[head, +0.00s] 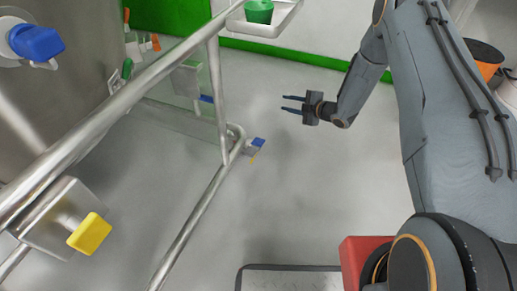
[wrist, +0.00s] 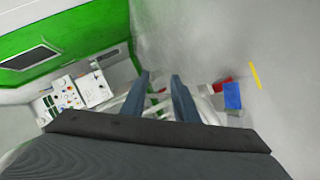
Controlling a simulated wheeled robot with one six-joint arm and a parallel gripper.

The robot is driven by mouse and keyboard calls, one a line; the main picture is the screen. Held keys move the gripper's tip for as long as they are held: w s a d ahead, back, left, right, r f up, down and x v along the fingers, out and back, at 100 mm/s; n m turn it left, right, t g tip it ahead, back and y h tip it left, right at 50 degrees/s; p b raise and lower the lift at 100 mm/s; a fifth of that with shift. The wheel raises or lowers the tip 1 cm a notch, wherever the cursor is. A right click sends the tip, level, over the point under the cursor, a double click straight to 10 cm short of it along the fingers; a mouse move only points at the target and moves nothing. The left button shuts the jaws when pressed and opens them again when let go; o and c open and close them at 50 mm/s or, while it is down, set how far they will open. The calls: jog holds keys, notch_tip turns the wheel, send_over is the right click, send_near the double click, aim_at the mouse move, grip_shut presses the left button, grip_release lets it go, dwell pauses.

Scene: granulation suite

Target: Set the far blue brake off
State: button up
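A small blue brake pedal (head: 258,142) sits low by the floor, at the bent foot of the steel frame in the head view. Another small blue piece (head: 206,98) shows farther back, partly hidden by the frame. Which of them is the far brake is not certain. My gripper (head: 284,103) is in the air to the right of both, apart from them, its fingers pointing left. In the wrist view the two fingers (wrist: 160,77) are spread with nothing between them. A blue block (wrist: 232,95) beside a red piece (wrist: 220,84) lies right of the fingers there.
The steel tube frame (head: 222,100) stands left of my gripper. A large blue handle (head: 38,42) and a yellow knob (head: 90,233) are at the left. A tray (head: 285,20) holds a green cup (head: 259,11). Open grey floor (head: 300,190) lies below my gripper.

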notch_tip(320, 180, down, 10)
jog(key=s+a+n+g+y+b, duration=0.1)
jog(key=s+a+n+y+b, duration=0.1)
jog(key=a+n+y+b, duration=0.15)
jog(key=n+g+y+b, duration=0.2)
jog(key=n+y+b, duration=0.1)
jog(key=b, duration=0.3)
send_near(259, 140)
jog(key=a, duration=0.3)
jog(key=shift+w+f+b+x, duration=0.15)
jog(key=shift+b+x, duration=0.25)
jog(key=shift+x, duration=0.8)
jog(key=shift+w+f+b+x, duration=0.15)
jog(key=shift+b+x, duration=0.2)
jog(key=shift+x, duration=0.85)
jog(key=shift+w+r+b+x, duration=0.15)
jog(key=shift+b+x, duration=0.25)
jog(key=shift+x, duration=0.85)
jog(key=shift+d+f, duration=0.1)
jog(key=shift+d, duration=0.1)
grip_shut()
